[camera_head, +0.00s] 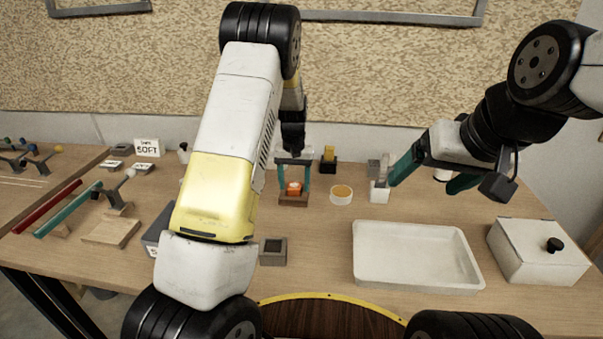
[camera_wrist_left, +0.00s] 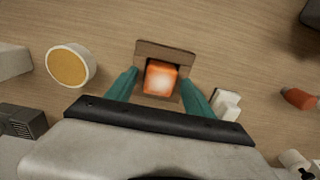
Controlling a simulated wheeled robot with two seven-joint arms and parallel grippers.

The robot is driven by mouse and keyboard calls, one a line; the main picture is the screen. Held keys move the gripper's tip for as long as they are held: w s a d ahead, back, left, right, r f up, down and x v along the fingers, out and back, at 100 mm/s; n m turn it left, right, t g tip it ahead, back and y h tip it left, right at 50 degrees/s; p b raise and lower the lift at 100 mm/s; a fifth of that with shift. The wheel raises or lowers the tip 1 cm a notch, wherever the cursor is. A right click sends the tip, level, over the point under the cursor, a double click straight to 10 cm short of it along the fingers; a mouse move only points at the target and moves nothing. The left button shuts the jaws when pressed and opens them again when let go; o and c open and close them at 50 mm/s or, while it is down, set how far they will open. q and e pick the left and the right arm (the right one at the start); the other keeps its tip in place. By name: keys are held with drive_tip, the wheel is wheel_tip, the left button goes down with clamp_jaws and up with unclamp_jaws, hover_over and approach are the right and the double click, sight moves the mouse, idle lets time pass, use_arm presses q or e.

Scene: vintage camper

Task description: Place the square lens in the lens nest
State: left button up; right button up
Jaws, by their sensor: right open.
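An orange square block (camera_head: 293,187), which looks like the square lens, sits on a brown wooden base (camera_head: 293,201) near the table's middle. In the left wrist view the block (camera_wrist_left: 160,78) shows bright in front of the brown base (camera_wrist_left: 165,49). My left gripper (camera_head: 294,191) points down with its teal fingers open on either side of the block; small gaps show in the wrist view (camera_wrist_left: 160,80). A grey square block with a dark recess (camera_head: 272,251) stands nearer; I cannot tell which piece is the lens nest. My right gripper (camera_head: 428,178) is open, beside a pale upright piece (camera_head: 379,192).
A round cup with an amber top (camera_head: 341,194) stands just right of the left gripper. A white tray (camera_head: 415,285) and a white lidded box (camera_head: 540,250) stand at right. Colored rods (camera_head: 68,210) and a wooden block (camera_head: 111,232) lie left.

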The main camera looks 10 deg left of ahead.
sight(294, 185)
use_arm(q)
drive_tip(key=s+a+r+t+h, duration=0.1)
drive_tip(key=s+r, duration=0.2)
drive_tip(key=r, duration=0.6)
drive_tip(key=s+r, duration=0.2)
drive_tip(key=r, duration=0.8)
drive_tip(key=s+r+t, duration=0.2)
drive_tip(key=s+r, duration=0.1)
drive_tip(key=s, duration=1)
drive_tip(key=s+r+t+h, duration=0.1)
drive_tip(key=s+r+t, duration=0.2)
drive_tip(key=s, duration=1.1)
drive_tip(key=shift+r+m, duration=0.3)
drive_tip(key=shift+r, duration=0.1)
